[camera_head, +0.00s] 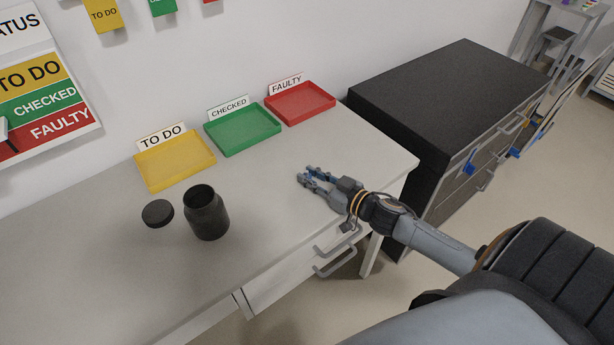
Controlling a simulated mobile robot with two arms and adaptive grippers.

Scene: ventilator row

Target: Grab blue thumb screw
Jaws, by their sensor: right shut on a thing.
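My right gripper (308,178) is low over the right part of the light grey table, left of the dark cabinet. Its fingers point left and are shut on a small blue thing (321,174), which fits the blue thumb screw. The fingers hide most of it, so its shape is unclear. I cannot tell whether it touches the table. My left gripper is not in view.
A yellow TO DO tray (150,184), a green CHECKED tray (214,149) and a red FAULTY tray (275,117) line the table's back. An open black jar (208,222) stands beside its black lid (158,213). A dark drawer cabinet (440,100) stands right.

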